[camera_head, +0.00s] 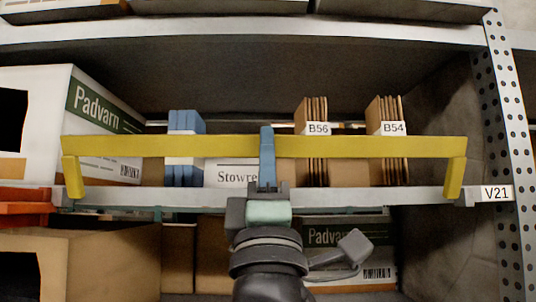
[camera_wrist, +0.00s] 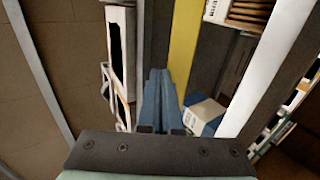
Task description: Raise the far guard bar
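A yellow guard bar (camera_head: 350,147) runs level across the front of the middle shelf. Its two short end arms reach down to the shelf edge. My gripper (camera_head: 266,130) has blue fingers that point up in front of the bar's middle, with the tips just above its top edge. In the wrist view my gripper (camera_wrist: 160,73) has its fingers close together, with nothing seen between them. There the bar (camera_wrist: 183,48) passes just beside and behind the fingers. I cannot tell whether they touch it. No second bar shows in the head view.
Behind the bar on the shelf (camera_head: 400,196) stand a Padvarn carton (camera_head: 95,108), a blue-and-white stack (camera_head: 186,123) and brown folders labelled B56 (camera_head: 318,129) and B54 (camera_head: 392,128). A perforated post (camera_head: 505,130) stands at the right. A shelf (camera_head: 240,32) overhangs above.

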